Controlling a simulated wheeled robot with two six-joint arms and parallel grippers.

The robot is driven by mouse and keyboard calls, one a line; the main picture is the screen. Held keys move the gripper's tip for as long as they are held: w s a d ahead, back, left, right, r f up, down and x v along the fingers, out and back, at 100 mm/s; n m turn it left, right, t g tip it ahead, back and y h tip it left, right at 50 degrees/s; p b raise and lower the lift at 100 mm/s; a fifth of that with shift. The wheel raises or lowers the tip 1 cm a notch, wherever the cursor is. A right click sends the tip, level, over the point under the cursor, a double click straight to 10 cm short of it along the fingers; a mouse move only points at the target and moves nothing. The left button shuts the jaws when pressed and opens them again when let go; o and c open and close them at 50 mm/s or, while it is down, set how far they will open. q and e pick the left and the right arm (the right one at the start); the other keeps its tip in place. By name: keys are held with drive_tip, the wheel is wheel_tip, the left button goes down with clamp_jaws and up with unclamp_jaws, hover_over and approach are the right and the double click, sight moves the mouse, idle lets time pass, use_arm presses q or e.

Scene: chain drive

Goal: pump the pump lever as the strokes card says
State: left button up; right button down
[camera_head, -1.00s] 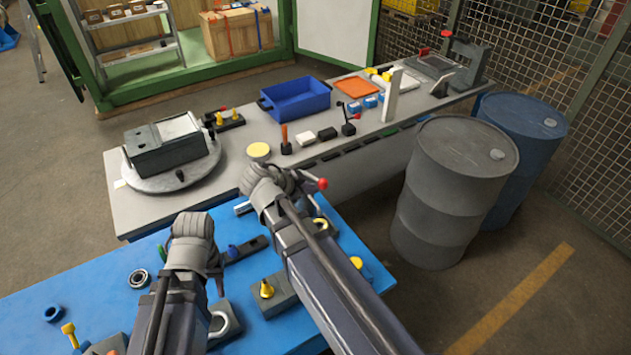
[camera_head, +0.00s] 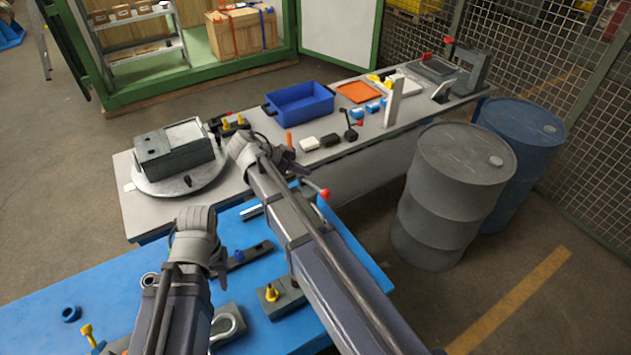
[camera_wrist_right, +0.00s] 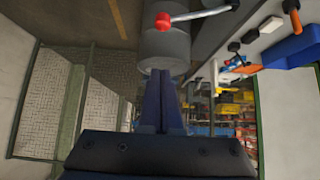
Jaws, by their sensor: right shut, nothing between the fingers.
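A lever with a red ball knob (camera_head: 324,193) sticks out beside my right forearm, over the near edge of the grey bench; I take it for the pump lever. It also shows as a red ball on a metal rod (camera_wrist_right: 163,20) at the top of the right wrist view. My right gripper (camera_head: 291,160) is beyond the knob, apart from it. Its fingers (camera_wrist_right: 165,100) are together and empty. My left gripper (camera_head: 221,272) hangs over the blue table; its finger gap is unclear. The lever's base is hidden behind my right arm. I cannot make out a readable strokes card.
The grey bench (camera_head: 215,205) holds a turntable with a grey box (camera_head: 172,155), a blue bin (camera_head: 299,103), a small red-knobbed lever (camera_head: 352,130) and an upright white panel (camera_head: 393,102). Small parts lie on the blue table (camera_head: 60,285). Two drums (camera_head: 450,190) stand right.

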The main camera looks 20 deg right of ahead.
drive_tip(key=b, duration=0.7)
hover_over(322, 197)
wheel_tip(322, 197, down, 7)
wheel_tip(322, 197, down, 2)
drive_tip(key=shift+w+f+b, duration=0.1)
drive_tip(key=shift+b, duration=0.75)
drive_tip(key=shift+f+b, duration=0.85)
drive_tip(key=s+f+m+t+b, duration=0.1)
drive_tip(key=s+f+t+b, duration=0.1)
drive_tip(key=f+b, duration=0.5)
drive_tip(key=shift+s+f+m+t+b, duration=0.3)
drive_tip(key=shift+s+f+t+b, duration=0.1)
drive_tip(key=shift+s+b, duration=0.5)
drive_tip(key=shift+d, duration=0.1)
